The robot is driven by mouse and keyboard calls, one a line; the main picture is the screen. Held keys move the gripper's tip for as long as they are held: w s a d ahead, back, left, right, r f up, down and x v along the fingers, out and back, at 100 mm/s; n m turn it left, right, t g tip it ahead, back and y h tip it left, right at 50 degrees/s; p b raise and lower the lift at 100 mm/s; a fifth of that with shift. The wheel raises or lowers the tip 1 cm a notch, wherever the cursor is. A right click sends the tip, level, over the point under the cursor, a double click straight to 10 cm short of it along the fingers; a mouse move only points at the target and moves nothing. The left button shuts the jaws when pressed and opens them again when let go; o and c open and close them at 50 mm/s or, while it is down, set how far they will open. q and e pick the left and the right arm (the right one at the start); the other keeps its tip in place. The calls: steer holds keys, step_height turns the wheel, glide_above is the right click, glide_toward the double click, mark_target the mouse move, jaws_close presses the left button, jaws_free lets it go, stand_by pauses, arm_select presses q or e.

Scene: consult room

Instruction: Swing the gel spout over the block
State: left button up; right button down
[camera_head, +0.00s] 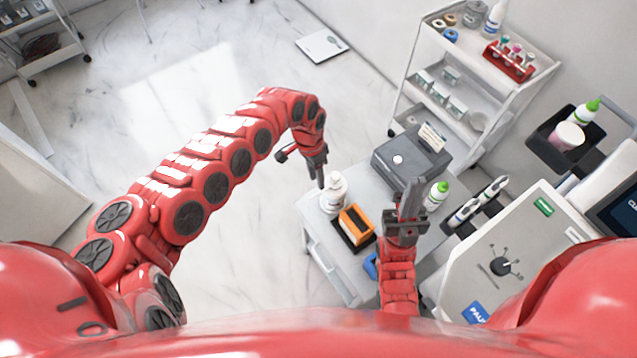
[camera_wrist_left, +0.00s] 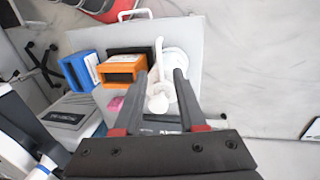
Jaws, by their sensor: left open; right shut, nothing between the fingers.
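The white gel bottle (camera_head: 333,193) stands on the grey cart top (camera_head: 345,280). In the left wrist view its white spout (camera_wrist_left: 159,58) is a thin bar pointing toward the top of the picture, beside the orange block rather than over it. The orange block (camera_head: 356,225) sits in a black holder, close to the bottle; it also shows in the wrist view (camera_wrist_left: 121,70). My left gripper (camera_head: 318,181) is open above the bottle, its fingers (camera_wrist_left: 161,78) on either side of the pump head. Contact cannot be told. My right gripper (camera_head: 411,187) is shut and empty, right of the block.
A blue box (camera_wrist_left: 82,70) stands beside the orange block. A dark grey device (camera_head: 408,160) and a green-capped bottle (camera_head: 436,196) are behind my right gripper. A white shelf trolley (camera_head: 468,75) stands behind. The floor (camera_head: 190,85) at left is open.

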arm_select(q)
steer(key=shift+s+d+f, duration=0.15)
steer(key=shift+s+f, duration=0.05)
steer(key=shift+f, duration=0.95)
steer(key=shift+s+d+f, duration=0.1)
steer(key=shift+s+f, duration=0.1)
steer(key=shift+f, duration=0.9)
jaws_close()
